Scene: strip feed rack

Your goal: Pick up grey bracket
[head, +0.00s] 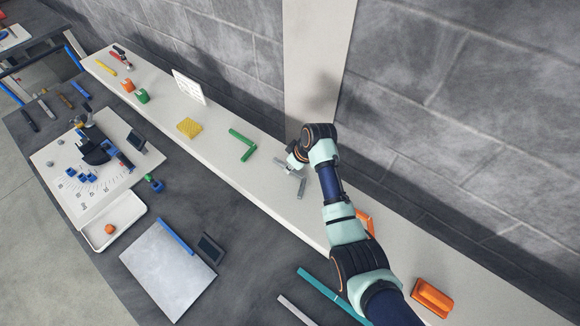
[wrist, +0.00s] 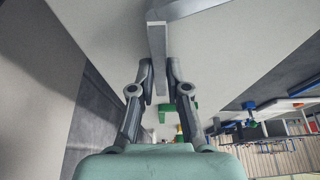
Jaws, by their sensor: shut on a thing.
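The grey bracket (head: 301,187) is an angled bar at the wall-side shelf, in the middle of the head view. My gripper (head: 292,168) is at its corner end, with the hand and wrist covering part of it. In the wrist view the bracket (wrist: 157,48) runs from the top edge down between my two fingers. The fingertips (wrist: 160,82) are closed on its lower end, one on each side. I cannot tell whether the bracket touches the shelf or is slightly above it.
The pale shelf (head: 232,165) runs along the grey wall. A green bracket (head: 243,146) lies left of my gripper, then a yellow block (head: 189,128) and a white panel (head: 189,87). Orange parts (head: 431,297) are at the right. A dark bench (head: 190,205) stands in front.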

